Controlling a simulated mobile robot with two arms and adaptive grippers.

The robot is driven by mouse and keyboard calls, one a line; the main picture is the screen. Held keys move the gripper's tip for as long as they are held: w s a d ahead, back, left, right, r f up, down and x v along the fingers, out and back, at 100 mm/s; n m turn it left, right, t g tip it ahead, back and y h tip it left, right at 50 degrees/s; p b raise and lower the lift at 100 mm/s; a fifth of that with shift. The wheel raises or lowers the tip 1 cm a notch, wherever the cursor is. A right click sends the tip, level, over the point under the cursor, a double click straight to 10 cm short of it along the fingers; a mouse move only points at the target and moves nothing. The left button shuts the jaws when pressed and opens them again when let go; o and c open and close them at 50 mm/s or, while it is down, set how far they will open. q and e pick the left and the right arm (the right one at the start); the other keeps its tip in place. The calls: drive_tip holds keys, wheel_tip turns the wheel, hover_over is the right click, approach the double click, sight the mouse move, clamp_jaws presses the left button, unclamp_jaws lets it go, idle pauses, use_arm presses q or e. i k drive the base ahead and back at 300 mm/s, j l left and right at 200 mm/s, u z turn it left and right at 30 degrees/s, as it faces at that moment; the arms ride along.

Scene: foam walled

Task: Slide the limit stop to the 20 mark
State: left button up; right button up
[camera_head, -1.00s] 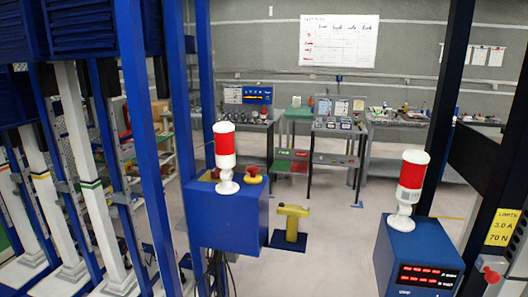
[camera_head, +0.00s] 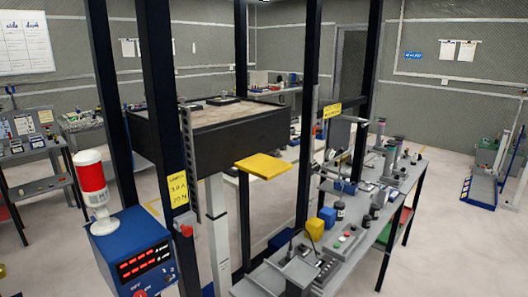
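I cannot pick out the limit stop or a 20 mark for certain. A tall frame with black posts (camera_head: 164,120) stands in the middle, around a dark raised box-like platform (camera_head: 215,140) with a brownish top. A dark upright strip with a notched-looking edge (camera_head: 188,150) runs down its near side. A small red part (camera_head: 185,230) sits on the near post below a yellow limits label (camera_head: 178,189). A yellow plate (camera_head: 263,166) juts out at the platform's right. Neither of my grippers is in view.
A grey workbench (camera_head: 345,235) with several tools and blocks stands at right. Floor is open at the far right (camera_head: 450,240).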

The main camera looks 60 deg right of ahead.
sight(316, 130)
drive_tip(key=k+l+z, duration=0.1)
drive_tip(key=l, duration=0.3)
drive_tip(key=k+l+z, duration=0.15)
drive_tip(key=l, duration=0.3)
drive_tip(key=k+l+z, duration=0.1)
drive_tip(key=l, duration=0.3)
drive_tip(key=k+l+z, duration=0.15)
drive_tip(key=l, duration=0.3)
drive_tip(key=k+l+z, duration=0.2)
drive_tip(key=k+l, duration=0.3)
drive_tip(key=k+l+z, duration=0.25)
drive_tip(key=k+l, duration=0.15)
drive_tip(key=l, duration=0.2)
